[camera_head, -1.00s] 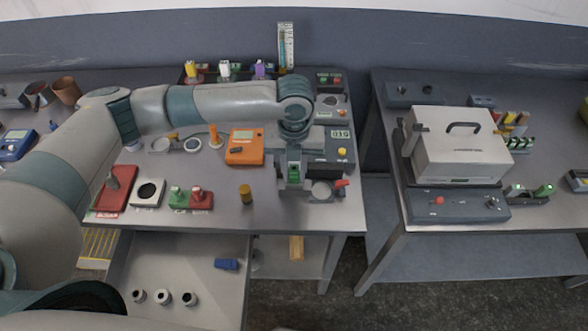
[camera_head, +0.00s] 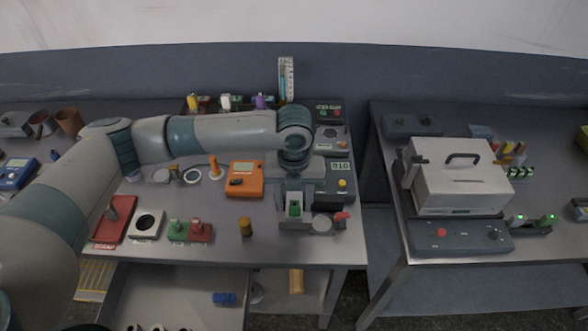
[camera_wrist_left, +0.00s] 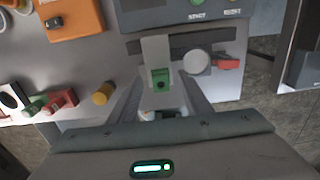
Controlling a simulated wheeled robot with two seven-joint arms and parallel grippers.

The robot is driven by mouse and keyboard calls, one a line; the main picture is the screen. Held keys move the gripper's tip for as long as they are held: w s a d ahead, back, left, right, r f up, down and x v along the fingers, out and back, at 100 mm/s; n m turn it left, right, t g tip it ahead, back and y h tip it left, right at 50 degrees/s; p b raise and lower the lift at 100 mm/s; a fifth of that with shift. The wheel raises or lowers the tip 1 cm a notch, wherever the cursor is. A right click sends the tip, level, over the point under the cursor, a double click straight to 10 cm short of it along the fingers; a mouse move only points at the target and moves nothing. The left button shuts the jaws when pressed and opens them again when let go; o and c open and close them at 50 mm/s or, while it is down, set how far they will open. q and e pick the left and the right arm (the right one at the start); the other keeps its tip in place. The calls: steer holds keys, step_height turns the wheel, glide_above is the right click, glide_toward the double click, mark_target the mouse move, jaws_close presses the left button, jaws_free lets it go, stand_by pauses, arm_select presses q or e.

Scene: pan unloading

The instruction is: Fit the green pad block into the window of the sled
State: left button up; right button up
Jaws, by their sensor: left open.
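The small green pad block (camera_head: 294,209) shows in the head view at the front right of the near bench. In the left wrist view the green block (camera_wrist_left: 160,80) has a dark round spot and sits at the front end of a light grey piece (camera_wrist_left: 156,51), apparently the sled. I cannot tell whether it lies in the window or on top. My left gripper (camera_head: 295,201) points down over this spot. In the left wrist view its open fingers (camera_wrist_left: 161,94) stand on either side of the block, with no clear contact. My right gripper is not in view.
A round pale disc (camera_head: 321,224) and a red-ended part (camera_head: 342,216) lie just right of the block. An orange meter (camera_head: 245,180) and a brass-coloured cylinder (camera_head: 245,227) stand to the left. An open drawer is below the bench front.

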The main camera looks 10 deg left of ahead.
arm_select(q)
step_height(320, 180, up, 16)
steer(key=b, duration=0.4)
steer(key=shift+b, duration=0.35)
steer(key=shift+r, duration=0.1)
steer(key=shift+s, duration=0.15)
stand_by(0.6)
